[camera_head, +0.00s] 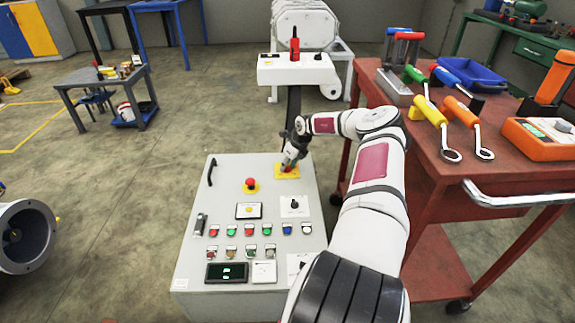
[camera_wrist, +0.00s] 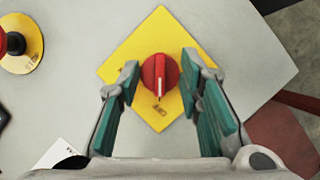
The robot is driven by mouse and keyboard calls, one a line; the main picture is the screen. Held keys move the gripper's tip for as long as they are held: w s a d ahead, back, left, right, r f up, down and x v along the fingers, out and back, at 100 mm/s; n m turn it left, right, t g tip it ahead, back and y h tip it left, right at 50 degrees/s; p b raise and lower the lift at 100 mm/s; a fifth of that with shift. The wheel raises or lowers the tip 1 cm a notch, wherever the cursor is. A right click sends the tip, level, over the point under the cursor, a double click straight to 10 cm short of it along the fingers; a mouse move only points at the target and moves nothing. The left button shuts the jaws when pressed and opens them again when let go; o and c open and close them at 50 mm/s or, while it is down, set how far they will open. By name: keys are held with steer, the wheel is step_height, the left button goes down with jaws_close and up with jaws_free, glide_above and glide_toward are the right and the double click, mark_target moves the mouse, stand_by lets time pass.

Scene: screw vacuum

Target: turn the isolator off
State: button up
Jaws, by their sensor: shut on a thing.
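The isolator is a red rotary knob (camera_wrist: 160,75) on a square yellow plate (camera_wrist: 150,45). In the wrist view its white pointer line points toward the bottom of the picture, at a small label on the plate that I cannot read. My gripper (camera_wrist: 161,73) is at the knob, its two green-padded fingers on either side and shut on it. In the head view my gripper (camera_head: 291,160) reaches down to the yellow plate (camera_head: 286,174) at the upper right of the grey control panel (camera_head: 215,170), and mostly hides the knob.
A red emergency button (camera_head: 250,183) sits left of the isolator, with a black selector switch (camera_head: 294,204) below and rows of coloured buttons further down. A black handle (camera_head: 212,172) stands at the panel's left edge. A red tool cart (camera_head: 440,150) stands close at right.

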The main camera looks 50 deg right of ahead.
steer(key=shift+f, duration=0.1)
steer(key=o, duration=1.1)
steer(key=v, duration=1.2)
